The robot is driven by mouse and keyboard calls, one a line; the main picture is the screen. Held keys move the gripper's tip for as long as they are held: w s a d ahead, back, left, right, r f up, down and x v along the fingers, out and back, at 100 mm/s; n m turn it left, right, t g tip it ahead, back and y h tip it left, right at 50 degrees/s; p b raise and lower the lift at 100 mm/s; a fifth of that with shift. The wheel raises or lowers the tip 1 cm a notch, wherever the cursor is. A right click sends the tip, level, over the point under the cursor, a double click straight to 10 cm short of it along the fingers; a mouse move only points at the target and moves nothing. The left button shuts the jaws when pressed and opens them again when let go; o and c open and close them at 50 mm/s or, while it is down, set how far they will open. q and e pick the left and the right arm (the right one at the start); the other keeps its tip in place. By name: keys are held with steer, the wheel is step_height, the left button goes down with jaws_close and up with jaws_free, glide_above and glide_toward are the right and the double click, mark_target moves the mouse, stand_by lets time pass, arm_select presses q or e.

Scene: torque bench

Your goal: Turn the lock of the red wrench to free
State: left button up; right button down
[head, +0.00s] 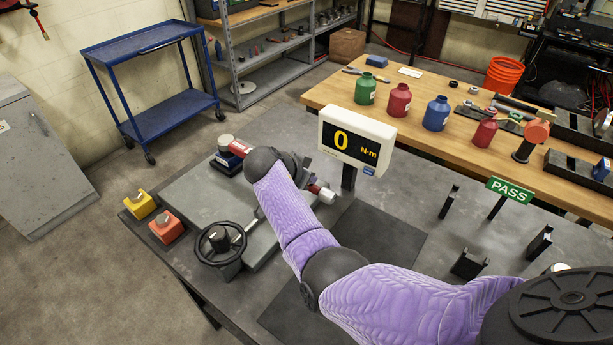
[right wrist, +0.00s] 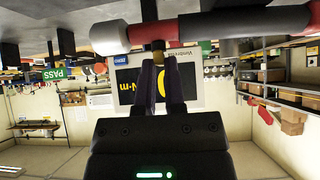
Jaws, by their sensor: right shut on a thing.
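The red wrench (head: 315,189) lies across the grey bench plate, with a pale end at the right and its middle hidden behind my right arm. In the right wrist view the wrench (right wrist: 205,27) runs across the top, with red sections and a white end. In the head view that gripper (head: 298,165) is mostly hidden by my wrist. The lock's setting cannot be read. My left gripper is not in view.
A display (head: 357,141) reading 0 N-m stands just beyond the wrench. A handwheel (head: 220,243) and yellow (head: 140,205) and orange (head: 166,227) blocks are at the left. A green PASS sign (head: 510,189) and black holders stand at the right. The dark mat (head: 385,250) is clear.

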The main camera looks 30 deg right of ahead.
steer(key=c, duration=0.7)
jaws_free()
